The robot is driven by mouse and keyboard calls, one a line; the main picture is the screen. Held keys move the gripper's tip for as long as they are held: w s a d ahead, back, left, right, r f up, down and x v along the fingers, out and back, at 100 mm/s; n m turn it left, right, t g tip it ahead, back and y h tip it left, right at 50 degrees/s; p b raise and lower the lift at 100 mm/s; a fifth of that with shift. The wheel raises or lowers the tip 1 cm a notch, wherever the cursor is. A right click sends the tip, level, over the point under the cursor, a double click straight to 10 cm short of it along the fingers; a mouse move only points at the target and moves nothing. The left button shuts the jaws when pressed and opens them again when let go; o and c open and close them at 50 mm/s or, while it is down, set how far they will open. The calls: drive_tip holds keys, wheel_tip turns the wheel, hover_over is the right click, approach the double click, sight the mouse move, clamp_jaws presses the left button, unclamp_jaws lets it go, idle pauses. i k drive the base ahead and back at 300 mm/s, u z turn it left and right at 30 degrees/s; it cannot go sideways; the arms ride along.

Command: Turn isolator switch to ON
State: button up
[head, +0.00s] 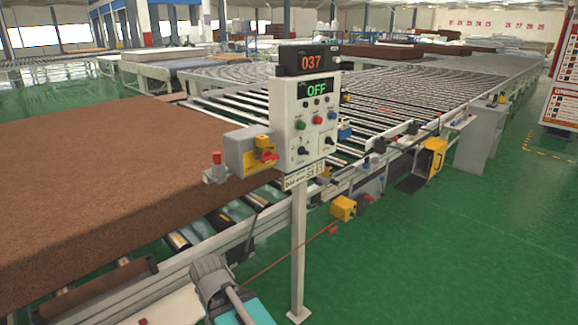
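A white control panel (309,112) stands on a post beside the roller conveyor. A grey box (241,150) on the panel's left side carries a yellow part with a red handle (268,156), which looks like the isolator switch. The handle's exact angle is too small to tell. The green display (317,90) on the panel reads OFF. My gripper cannot be made out.
A large brown mattress (95,180) lies on the rollers at the left. The conveyor's metal side rail (190,265) runs behind the panel post (299,245). Yellow boxes (343,207) sit along the rail. Green floor (460,250) is clear to the right.

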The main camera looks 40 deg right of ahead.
sight(267, 157)
drive_tip(key=k, duration=1.45)
drive_tip(key=z, duration=0.95)
drive_tip(key=i, duration=1)
drive_tip(key=u, duration=0.1)
